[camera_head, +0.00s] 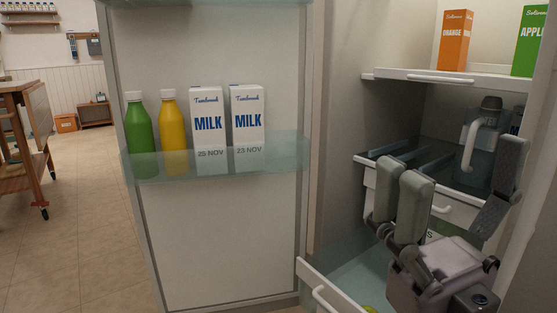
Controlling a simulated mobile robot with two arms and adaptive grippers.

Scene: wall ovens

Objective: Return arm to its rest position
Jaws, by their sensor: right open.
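My right gripper (458,178) is in front of the open fridge at the lower right. Its grey fingers point up and are spread apart, with nothing visible between them. It is in front of the middle drawer and above the open lower drawer (329,294). A small yellow-green thing (369,309) shows in the lower drawer, mostly cut off by the picture's bottom edge. My left gripper is out of view.
The open fridge door (230,240) has a shelf with a green bottle (139,135), a yellow bottle (172,134) and two milk cartons (209,130). An orange carton (455,41) and a green carton (529,42) stand on the upper shelf (440,77).

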